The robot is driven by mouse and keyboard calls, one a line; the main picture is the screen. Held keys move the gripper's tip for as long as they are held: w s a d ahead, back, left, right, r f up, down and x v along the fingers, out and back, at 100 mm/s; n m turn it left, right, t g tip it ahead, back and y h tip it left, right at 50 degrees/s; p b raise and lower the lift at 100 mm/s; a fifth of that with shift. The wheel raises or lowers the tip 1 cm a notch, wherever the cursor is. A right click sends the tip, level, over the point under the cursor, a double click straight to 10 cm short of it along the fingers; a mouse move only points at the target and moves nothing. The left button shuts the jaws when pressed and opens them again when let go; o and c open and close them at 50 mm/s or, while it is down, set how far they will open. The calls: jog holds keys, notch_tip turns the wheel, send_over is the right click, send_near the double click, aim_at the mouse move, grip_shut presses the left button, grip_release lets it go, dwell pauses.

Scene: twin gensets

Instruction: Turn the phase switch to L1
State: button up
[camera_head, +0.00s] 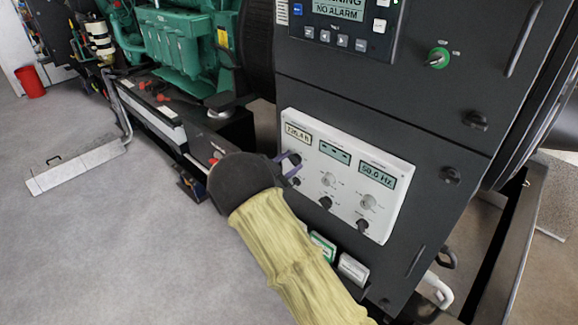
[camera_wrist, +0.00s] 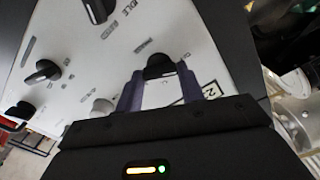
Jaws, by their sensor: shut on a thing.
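A white control panel (camera_head: 345,165) on the dark cabinet carries several rotary knobs below small displays. The knob's lower part is hidden between the fingers. The lettering beside it is too blurred to read, so I cannot tell its setting or confirm from labels that it is the phase switch.
Other black knobs (camera_wrist: 45,72) and a grey knob (camera_wrist: 102,107) are close by on the panel. A green engine (camera_head: 180,45) stands at left. The grey floor (camera_head: 100,240) at left is mostly clear.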

jog(key=m+b, duration=0.2)
jog(key=b, duration=0.3)
jog(key=m+b, duration=0.3)
jog(key=b, duration=0.1)
jog(key=m+b, duration=0.3)
jog(key=b, duration=0.2)
jog(key=shift+s+f+b, duration=0.1)
jog(key=shift+f+b, duration=0.15)
jog(key=shift+b, duration=0.05)
jog(key=shift+r, duration=0.1)
jog(key=o, duration=1)
